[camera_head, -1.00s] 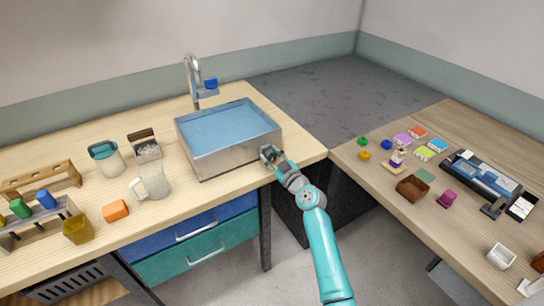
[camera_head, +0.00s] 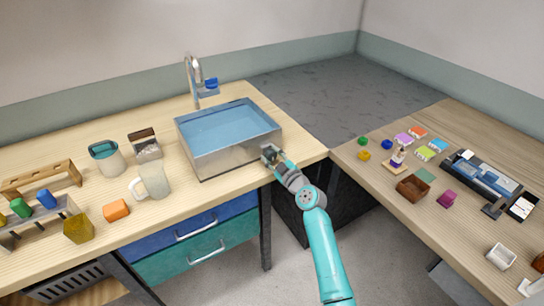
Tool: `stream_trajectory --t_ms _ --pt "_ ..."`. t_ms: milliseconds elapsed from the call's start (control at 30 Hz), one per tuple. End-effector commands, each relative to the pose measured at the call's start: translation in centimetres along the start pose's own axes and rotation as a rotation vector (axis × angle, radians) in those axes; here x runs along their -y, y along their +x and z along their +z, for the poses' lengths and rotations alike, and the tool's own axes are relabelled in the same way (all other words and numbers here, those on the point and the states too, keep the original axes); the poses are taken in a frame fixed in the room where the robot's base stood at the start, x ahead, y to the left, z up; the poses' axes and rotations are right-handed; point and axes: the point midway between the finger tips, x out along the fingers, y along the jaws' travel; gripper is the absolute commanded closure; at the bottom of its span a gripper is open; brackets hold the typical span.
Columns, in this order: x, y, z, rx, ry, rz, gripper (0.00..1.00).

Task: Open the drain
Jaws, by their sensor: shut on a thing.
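A metal basin (camera_head: 215,160) stands on the wooden bench and holds blue water (camera_head: 225,125). A tap (camera_head: 193,80) with a blue handle (camera_head: 211,84) rises behind it. My gripper (camera_head: 268,152) is at the basin's front right corner, low on its outer wall. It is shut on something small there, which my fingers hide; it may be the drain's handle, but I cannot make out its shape. The drain opening itself is not visible.
A mug (camera_head: 152,182), a teal-topped cup (camera_head: 106,158), a small box (camera_head: 146,146) and an orange block (camera_head: 116,210) stand left of the basin. A second bench (camera_head: 440,215) with several small items is on the right. A gap lies between the benches.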

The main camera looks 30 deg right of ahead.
Motion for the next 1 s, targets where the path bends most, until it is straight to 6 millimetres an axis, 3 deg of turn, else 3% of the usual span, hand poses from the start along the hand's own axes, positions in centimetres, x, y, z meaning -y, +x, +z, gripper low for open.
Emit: stream_trajectory --t_ms 33,100,133,533,667,1000 --pt "0.1 0.0 0.0 0.000 -0.001 -0.001 0.54" --pt "0.1 0.0 0.0 0.000 -0.001 -0.001 0.36" --pt "0.1 0.0 0.0 0.000 -0.001 -0.001 0.33" --pt "0.0 -0.6 0.0 0.000 0.000 0.001 0.33" --pt "0.0 -2.3 0.1 0.001 0.001 0.001 0.33" --pt "0.0 -8.9 0.1 0.002 0.001 0.001 0.33"
